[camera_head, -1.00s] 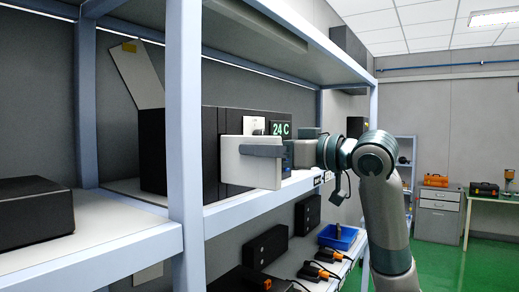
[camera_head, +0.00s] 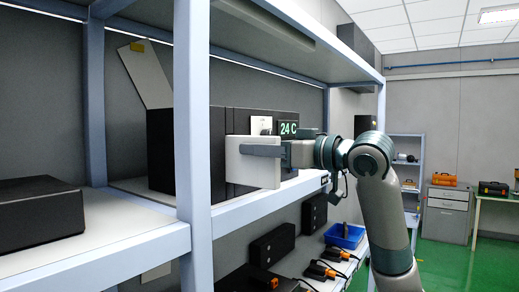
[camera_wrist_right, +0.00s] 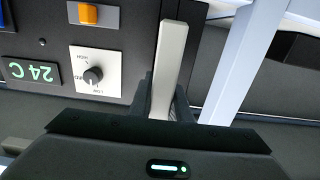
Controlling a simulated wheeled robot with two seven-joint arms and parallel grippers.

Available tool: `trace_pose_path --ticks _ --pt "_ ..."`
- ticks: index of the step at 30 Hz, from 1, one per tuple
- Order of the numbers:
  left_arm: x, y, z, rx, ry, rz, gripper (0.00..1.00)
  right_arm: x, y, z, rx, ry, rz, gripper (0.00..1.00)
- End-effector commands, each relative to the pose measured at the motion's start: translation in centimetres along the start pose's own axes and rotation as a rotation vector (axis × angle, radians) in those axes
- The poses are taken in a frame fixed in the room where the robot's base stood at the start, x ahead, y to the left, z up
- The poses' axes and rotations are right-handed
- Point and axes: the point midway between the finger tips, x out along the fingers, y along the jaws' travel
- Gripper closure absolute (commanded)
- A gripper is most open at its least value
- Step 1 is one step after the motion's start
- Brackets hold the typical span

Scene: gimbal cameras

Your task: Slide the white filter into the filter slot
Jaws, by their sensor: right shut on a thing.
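The white filter (camera_head: 252,174) is an upright flat panel at the front of the dark machine (camera_head: 217,118) on the shelf. My right gripper (camera_head: 262,150) is shut on it, with a grey finger across its near face. In the right wrist view the filter (camera_wrist_right: 172,50) shows edge-on between the fingers of my right gripper (camera_wrist_right: 166,108), its far end by the dark machine front. The filter slot is hidden behind the filter, and I cannot tell how deep the filter sits. My left gripper is not in view.
The machine has a green "24 C" display (camera_head: 288,129) and a white dial plate (camera_wrist_right: 95,72) beside the filter. A pale blue shelf post (camera_head: 192,130) stands left of the filter. A black box (camera_head: 38,212) lies on the left shelf. A blue bin (camera_head: 343,236) is below.

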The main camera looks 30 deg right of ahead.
Motion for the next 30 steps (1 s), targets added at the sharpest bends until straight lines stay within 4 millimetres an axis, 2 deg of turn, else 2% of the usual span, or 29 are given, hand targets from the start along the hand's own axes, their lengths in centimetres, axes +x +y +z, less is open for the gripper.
trace_pose_path --ticks 30 --pt "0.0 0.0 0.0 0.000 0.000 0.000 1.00 2.1 0.0 0.0 0.000 0.000 0.000 1.00"
